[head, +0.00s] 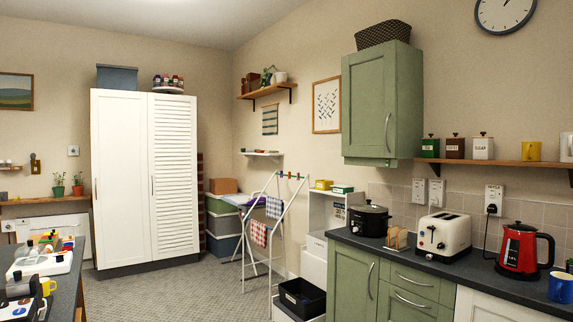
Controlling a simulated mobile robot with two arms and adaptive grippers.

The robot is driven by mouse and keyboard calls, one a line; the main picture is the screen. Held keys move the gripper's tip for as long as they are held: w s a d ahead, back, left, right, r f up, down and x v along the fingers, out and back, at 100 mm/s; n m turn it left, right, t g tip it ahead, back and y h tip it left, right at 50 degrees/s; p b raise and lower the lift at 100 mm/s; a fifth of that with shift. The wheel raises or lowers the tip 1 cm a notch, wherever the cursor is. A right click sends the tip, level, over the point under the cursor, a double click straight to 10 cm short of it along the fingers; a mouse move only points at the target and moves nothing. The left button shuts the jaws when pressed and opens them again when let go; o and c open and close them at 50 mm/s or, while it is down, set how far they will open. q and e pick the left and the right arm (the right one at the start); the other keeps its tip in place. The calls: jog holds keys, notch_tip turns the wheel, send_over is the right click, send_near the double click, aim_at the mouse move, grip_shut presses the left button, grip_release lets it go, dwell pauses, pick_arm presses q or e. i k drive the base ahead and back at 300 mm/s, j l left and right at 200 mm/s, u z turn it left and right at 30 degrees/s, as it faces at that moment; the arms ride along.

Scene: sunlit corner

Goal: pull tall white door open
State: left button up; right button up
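A tall white wardrobe stands against the far wall at the left of the head view. Its left door (120,180) is a plain white panel and its right door (174,180) is slatted. Both doors look shut, flush with the front. A slim handle (152,186) runs upright near the seam between them. Another small handle (96,188) shows at the left door's outer edge. Neither of my grippers shows in the head view.
A dark island counter (66,290) with several items fills the lower left. Grey floor (180,285) is open before the wardrobe. A white drying rack (245,250) with cloths and stacked boxes (222,225) stand to its right. Green cabinets (352,282) line the right.

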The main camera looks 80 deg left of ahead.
aim_at(119, 161)
jog(key=u, duration=3.85)
jog(key=i+l+z, duration=0.35)
jog(key=i, duration=0.15)
jog(key=i+l+z, duration=0.2)
jog(key=i, duration=0.5)
jog(key=i+l+z, duration=0.25)
jog(key=i, duration=0.5)
jog(key=i+j+u, duration=0.2)
jog(key=i+u, duration=0.25)
jog(key=i, duration=0.5)
jog(key=i+l+u, duration=0.1)
jog(key=i+u, duration=0.4)
jog(key=i, duration=2.45)
jog(key=i+l+u, duration=0.1)
jog(key=i, duration=1.9)
